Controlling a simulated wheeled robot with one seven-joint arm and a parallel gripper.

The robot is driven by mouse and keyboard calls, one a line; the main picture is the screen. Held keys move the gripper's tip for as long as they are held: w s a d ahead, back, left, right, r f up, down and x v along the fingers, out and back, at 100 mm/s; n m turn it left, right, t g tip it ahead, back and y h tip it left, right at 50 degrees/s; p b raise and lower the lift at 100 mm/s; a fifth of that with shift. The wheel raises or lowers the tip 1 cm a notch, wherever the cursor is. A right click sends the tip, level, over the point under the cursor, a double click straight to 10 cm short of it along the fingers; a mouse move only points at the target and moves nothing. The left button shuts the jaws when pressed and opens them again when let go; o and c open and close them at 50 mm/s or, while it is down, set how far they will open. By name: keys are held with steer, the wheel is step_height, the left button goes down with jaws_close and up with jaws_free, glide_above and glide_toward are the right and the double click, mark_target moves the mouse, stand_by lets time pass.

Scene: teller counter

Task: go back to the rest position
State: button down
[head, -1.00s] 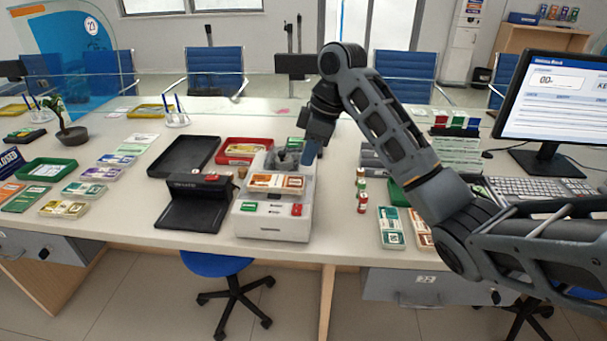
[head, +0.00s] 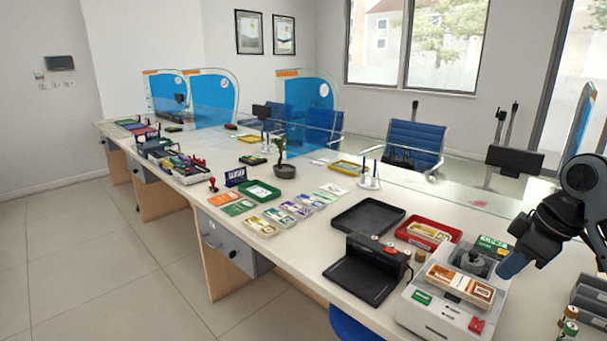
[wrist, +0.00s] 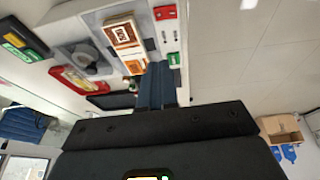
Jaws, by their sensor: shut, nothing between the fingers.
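My gripper (head: 512,265) is at the right of the head view, above the right side of a white counting machine (head: 441,315). Its blue fingers are shut and empty. In the wrist view the shut fingers (wrist: 158,88) point toward the counter beside the machine. An orange-and-white banknote bundle (head: 460,285) lies on the machine, next to a grey round knob (head: 474,262). The bundle also shows in the wrist view (wrist: 124,38). Whether the fingers touch the machine cannot be told. Most of my arm is out of the head view.
A black device (head: 366,272), a black tray (head: 368,215) and a red tray (head: 428,232) stand left of the machine. Small bottles (head: 569,322) stand at its right. A potted plant (head: 284,165) and a green tray (head: 259,191) are farther left. A glass divider runs along the back.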

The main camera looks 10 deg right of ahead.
steer(key=w+a+f+m+t+y, duration=0.1)
steer(key=a+f+t+y, duration=0.15)
steer(key=a+f, duration=0.6)
steer(key=s+a+f+m+t+h, duration=0.1)
steer(key=s+a+f+m+t, duration=0.15)
steer(key=s+a+f, duration=0.4)
steer(key=s+a+f+m+t, duration=0.1)
steer(key=s+a+m+t, duration=0.15)
steer(key=a, duration=0.75)
steer(key=s+a+m+t+h, duration=0.1)
steer(key=s+m+t+h, duration=0.15)
steer(key=s, duration=1.55)
steer(key=s+d+r, duration=0.1)
steer(key=s+r, duration=0.4)
steer(key=s, duration=0.3)
steer(key=s+d+r+n+t, duration=0.1)
steer(key=s+d+r, duration=0.1)
steer(key=s+r, duration=0.3)
steer(key=s, duration=0.2)
steer(key=shift+s+d+r+t+h, duration=0.3)
steer(key=shift+s+r+h, duration=0.05)
steer(key=shift+r+h, duration=0.05)
